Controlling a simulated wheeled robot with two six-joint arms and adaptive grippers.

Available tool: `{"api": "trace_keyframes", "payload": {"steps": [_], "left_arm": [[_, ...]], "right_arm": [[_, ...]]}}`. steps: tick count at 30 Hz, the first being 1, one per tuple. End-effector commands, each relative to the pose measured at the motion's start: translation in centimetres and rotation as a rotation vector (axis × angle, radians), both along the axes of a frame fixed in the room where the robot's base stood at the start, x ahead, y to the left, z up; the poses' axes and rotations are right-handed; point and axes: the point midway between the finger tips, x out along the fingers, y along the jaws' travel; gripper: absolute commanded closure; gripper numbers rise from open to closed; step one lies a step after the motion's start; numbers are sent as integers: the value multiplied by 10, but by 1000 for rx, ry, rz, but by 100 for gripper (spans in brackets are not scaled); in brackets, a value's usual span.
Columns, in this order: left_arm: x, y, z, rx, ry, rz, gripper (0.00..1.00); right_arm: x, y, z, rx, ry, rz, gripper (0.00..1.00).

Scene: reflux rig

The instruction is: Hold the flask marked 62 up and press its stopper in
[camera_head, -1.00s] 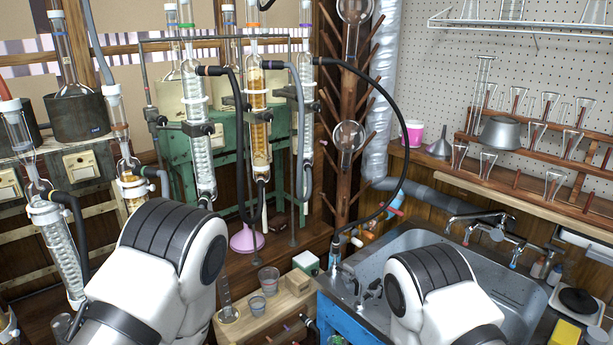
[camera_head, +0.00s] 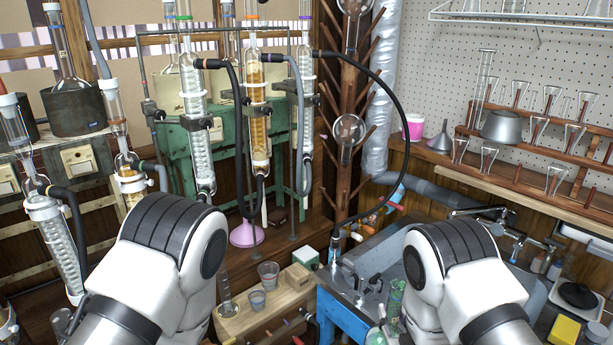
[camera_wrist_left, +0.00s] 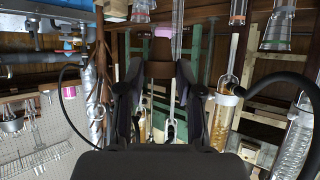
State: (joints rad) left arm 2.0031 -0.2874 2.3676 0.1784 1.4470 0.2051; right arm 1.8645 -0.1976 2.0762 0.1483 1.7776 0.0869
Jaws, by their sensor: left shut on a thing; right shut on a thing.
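In the head view my white left arm hides that gripper.
Glass condensers (camera_head: 258,110) and black hoses stand on the left and middle. A green cylinder (camera_head: 396,298) stands by the sink (camera_head: 395,245). A glassware rack (camera_head: 540,130) is at right.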

Motion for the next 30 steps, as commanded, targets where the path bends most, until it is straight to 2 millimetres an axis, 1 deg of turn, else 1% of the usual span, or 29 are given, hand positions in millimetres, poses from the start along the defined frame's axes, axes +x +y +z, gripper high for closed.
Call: {"api": "trace_keyframes", "payload": {"steps": [2, 5, 8, 11, 14, 17, 24, 27, 30], "left_arm": [[0, 0, 0, 0, 0, 0, 98], [0, 0, 0, 0, 0, 0, 98], [0, 0, 0, 0, 0, 0, 98], [0, 0, 0, 0, 0, 0, 98], [0, 0, 0, 0, 0, 0, 98], [0, 0, 0, 0, 0, 0, 98], [0, 0, 0, 0, 0, 0, 98], [0, 0, 0, 0, 0, 0, 98], [0, 0, 0, 0, 0, 0, 98]], "right_arm": [[1, -7, -1, 1, -2, -34, 100], [1, -10, -3, 1, -2, -48, 100], [-1, -7, -4, 0, -1, -36, 100], [-7, 1, -5, -2, 0, 6, 100], [-18, 16, -8, 0, 2, 85, 100], [-34, 37, -11, 1, 2, 198, 100], [-79, 98, -19, 2, 0, 514, 100], [-93, 117, -22, 1, -1, 615, 100], [-102, 129, -23, 1, -1, 678, 100]]}}
